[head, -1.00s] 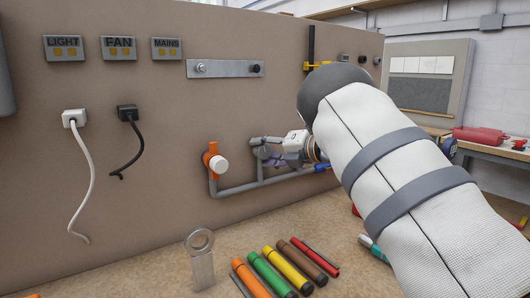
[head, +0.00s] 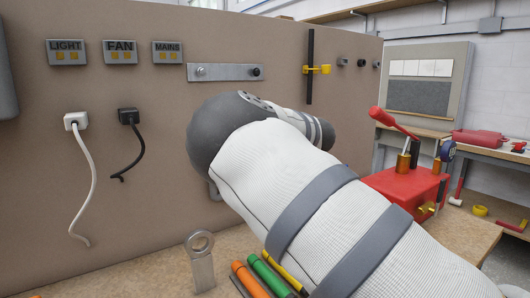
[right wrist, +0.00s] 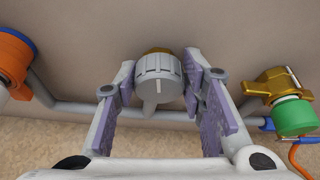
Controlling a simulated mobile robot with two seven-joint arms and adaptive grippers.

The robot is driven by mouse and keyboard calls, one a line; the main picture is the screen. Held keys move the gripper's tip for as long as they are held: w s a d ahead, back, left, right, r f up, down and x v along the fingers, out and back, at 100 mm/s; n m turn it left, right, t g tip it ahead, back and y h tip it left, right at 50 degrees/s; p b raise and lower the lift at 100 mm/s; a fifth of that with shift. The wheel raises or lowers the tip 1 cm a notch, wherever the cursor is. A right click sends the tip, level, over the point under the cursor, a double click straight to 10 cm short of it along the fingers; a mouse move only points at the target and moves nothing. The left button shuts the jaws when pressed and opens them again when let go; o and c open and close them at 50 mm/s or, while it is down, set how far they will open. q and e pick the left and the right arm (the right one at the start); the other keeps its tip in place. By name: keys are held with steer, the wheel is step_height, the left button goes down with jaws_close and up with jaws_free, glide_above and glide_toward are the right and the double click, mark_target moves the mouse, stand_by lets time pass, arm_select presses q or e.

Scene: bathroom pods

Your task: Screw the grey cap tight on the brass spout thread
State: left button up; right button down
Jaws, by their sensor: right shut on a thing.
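In the right wrist view, the grey ribbed cap (right wrist: 158,76) sits between the purple-padded fingers of my right gripper (right wrist: 160,68), which is shut on it. A small part of the brass spout (right wrist: 157,50) shows just behind the cap. The cap is in line with the brass, but I cannot tell how far it is threaded on. In the head view my right arm hides the cap, the spout and the gripper. My left gripper is in neither current view.
In the right wrist view, an orange fitting (right wrist: 14,52) is to the left and a brass valve (right wrist: 270,84) with a green cap (right wrist: 293,117) to the right. Grey pipe (right wrist: 70,108) runs along the wall. A red box (head: 405,188) and markers (head: 268,275) are on the bench.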

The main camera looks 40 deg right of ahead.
steer(key=shift+w+r, duration=0.1)
steer(key=shift+r, duration=0.15)
steer(key=shift+d+r+m+y, duration=0.1)
steer(key=shift+d+m+y, duration=0.1)
steer(key=shift+m+y, duration=0.4)
steer(key=shift+m, duration=0.5)
steer(key=c, duration=1.3)
jaws_free()
steer(key=o, duration=0.3)
steer(key=shift+w+d+f, duration=0.1)
steer(key=shift+f, duration=0.1)
steer(key=shift+w+f, duration=0.1)
